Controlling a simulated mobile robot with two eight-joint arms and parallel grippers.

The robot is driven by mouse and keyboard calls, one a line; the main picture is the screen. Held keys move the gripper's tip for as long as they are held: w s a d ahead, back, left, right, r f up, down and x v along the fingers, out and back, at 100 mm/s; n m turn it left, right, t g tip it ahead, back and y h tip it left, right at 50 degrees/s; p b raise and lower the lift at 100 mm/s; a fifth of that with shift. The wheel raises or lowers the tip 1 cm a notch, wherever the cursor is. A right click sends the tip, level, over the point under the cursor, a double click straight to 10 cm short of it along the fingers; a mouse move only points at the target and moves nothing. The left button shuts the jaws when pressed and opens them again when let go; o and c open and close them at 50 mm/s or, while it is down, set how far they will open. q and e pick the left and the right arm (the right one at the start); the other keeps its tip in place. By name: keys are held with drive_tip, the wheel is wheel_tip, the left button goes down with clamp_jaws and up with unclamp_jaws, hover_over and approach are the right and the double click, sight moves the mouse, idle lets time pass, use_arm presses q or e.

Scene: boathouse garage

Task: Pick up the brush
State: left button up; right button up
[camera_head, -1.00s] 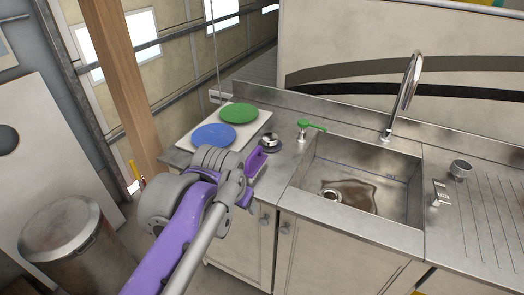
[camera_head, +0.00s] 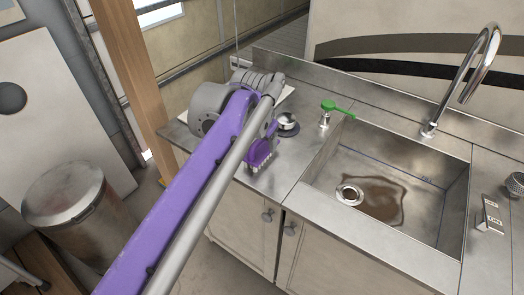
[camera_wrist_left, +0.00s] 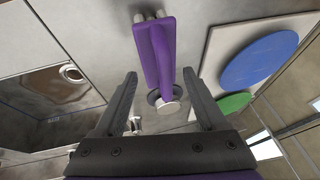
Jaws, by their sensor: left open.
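The purple brush (camera_head: 261,154) lies on the steel counter left of the sink, partly covered by my left arm in the head view. In the left wrist view the brush (camera_wrist_left: 153,45) runs down the upper middle, with pale bristle tufts at its top end. My left gripper (camera_wrist_left: 161,75) is open and empty, its two fingers spread to either side of the brush's lower end in the picture. Whether the fingers are at the brush's height cannot be told. In the head view my left arm hides the gripper's fingers. My right gripper is not in view.
A round metal-topped piece (camera_head: 288,122) stands close behind the brush. A green-topped dispenser (camera_head: 335,110) and the sink (camera_head: 400,190) are to the right. A metal bin (camera_head: 68,195) stands left.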

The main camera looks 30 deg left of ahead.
sight(263, 147)
use_arm(q)
drive_tip(key=b+x, duration=0.1)
drive_tip(key=x, duration=0.4)
drive_tip(key=shift+d, duration=0.1)
drive_tip(key=c, duration=1.1)
wheel_tip(263, 147, up, 10)
drive_tip(key=shift+r+p, duration=0.1)
drive_tip(key=shift+p, duration=0.95)
drive_tip(key=o, duration=0.9)
drive_tip(key=c, duration=0.6)
